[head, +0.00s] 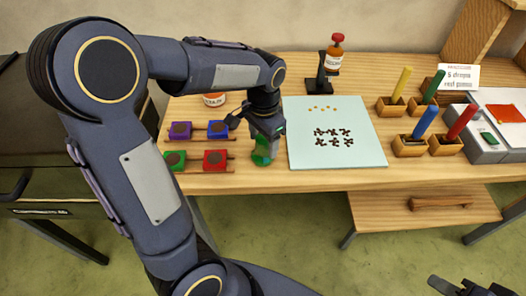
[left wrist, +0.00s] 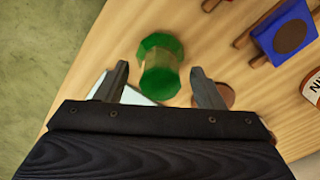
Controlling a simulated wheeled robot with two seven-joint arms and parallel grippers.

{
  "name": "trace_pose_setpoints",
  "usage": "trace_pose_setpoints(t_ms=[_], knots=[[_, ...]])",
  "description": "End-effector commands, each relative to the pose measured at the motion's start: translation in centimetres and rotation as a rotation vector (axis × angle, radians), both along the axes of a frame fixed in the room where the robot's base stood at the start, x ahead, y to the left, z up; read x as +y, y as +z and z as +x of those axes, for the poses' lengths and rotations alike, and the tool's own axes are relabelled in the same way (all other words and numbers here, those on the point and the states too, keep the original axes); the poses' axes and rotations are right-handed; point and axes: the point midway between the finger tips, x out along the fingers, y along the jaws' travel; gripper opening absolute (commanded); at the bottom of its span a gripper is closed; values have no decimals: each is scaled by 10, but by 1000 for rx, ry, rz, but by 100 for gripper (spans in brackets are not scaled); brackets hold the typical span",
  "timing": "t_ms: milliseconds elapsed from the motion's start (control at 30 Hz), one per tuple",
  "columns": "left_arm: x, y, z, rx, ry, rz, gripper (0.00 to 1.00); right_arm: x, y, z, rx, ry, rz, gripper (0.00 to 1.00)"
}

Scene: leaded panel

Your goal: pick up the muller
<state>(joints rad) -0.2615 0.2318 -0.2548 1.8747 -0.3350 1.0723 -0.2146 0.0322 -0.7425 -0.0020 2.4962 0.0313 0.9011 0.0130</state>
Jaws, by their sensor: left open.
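The muller (head: 262,153) is a green glass piece with a broad top and a narrower body, near the table's front edge. In the left wrist view the muller (left wrist: 159,50) shows between and beyond my fingertips. My left gripper (head: 268,134) is just above it in the head view and hides part of it. In the left wrist view my left gripper (left wrist: 160,74) is open, one finger on each side of the muller, with gaps visible. My right gripper (head: 470,286) is partly in view at the bottom right, away from the table.
Colored blocks on wooden rails (head: 198,142) lie left of the muller. A pale glass slab (head: 365,118) with dark bits and yellow dots lies to its right. A red-capped bottle on a stand (head: 333,65) is behind. Wooden holders with colored sticks (head: 410,146) stand farther right.

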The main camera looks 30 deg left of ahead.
Motion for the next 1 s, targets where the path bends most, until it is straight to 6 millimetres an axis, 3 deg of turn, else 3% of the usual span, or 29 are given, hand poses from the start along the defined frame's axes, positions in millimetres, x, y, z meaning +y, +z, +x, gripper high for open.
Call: trace_pose_setpoints(t_ms=[133, 400, 867, 1000], knots=[[0, -16, -1, 1, 1, -1, 62, 0, -1, 0, 0, 0, 0, 36], [0, -18, -1, -1, 1, -1, 60, 0, -1, 0, 0, 0, 0, 36], [0, -17, -1, -1, 1, -1, 0, 0, -1, 0, 0, 0, 0, 36], [0, -16, 0, -4, 1, -2, 0, 0, -1, 0, 0, 0, 0, 36]])
